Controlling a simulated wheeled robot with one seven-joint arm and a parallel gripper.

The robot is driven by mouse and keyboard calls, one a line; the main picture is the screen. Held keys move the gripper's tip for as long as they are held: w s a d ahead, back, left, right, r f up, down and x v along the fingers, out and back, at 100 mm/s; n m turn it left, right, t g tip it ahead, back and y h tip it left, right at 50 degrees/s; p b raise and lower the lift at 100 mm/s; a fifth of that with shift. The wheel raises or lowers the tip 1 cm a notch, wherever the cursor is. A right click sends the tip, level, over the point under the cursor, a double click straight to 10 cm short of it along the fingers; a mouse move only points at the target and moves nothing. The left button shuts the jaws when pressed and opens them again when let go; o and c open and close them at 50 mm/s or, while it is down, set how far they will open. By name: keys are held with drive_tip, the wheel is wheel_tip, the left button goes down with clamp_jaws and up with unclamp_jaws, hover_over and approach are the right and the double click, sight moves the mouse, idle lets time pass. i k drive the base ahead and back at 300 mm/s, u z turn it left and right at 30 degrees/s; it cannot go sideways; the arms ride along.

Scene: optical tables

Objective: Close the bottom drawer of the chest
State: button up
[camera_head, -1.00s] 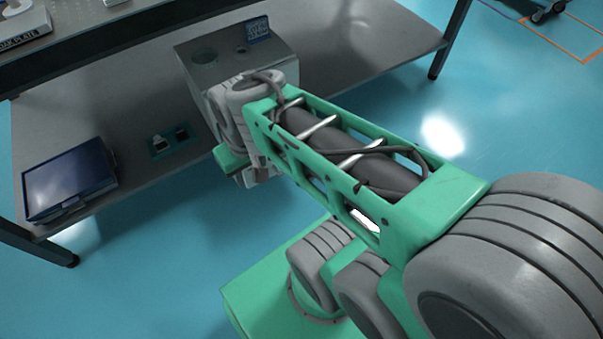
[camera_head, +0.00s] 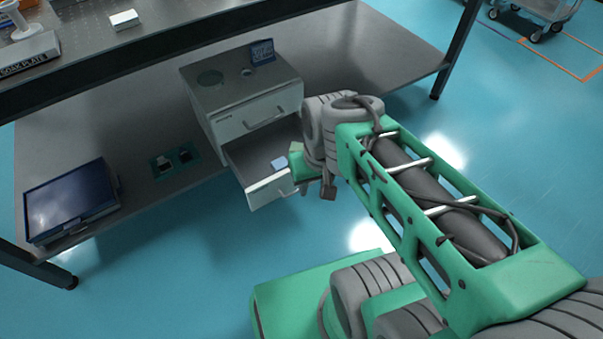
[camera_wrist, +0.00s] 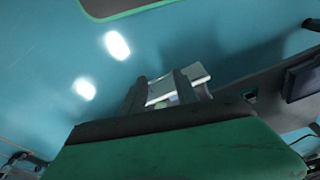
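The grey chest (camera_head: 222,97) stands on the lower shelf with its upper drawer (camera_head: 256,117) shut. Its bottom drawer (camera_head: 269,191) is pulled out, and a small pale blue item (camera_head: 280,163) lies inside. My gripper is at the right end of the drawer front, partly hidden by my wrist in the head view. In the wrist view, my gripper (camera_wrist: 160,86) has its two dark fingers apart, with the pale drawer front (camera_wrist: 162,91) showing between and beyond them. I cannot tell whether a finger touches it.
A dark monitor (camera_head: 70,200) lies at the left of the lower shelf (camera_head: 130,130). A small dark green plate with sockets (camera_head: 174,161) is left of the chest. A blue card (camera_head: 262,52) stands on the chest top. The floor before the drawer is open.

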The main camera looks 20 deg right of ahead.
sight(250, 156)
drive_tip(key=i, duration=0.4)
drive_tip(key=z, duration=2.05)
drive_tip(key=k, duration=1.35)
drive_tip(key=u, duration=1.9)
drive_tip(key=i, duration=0.5)
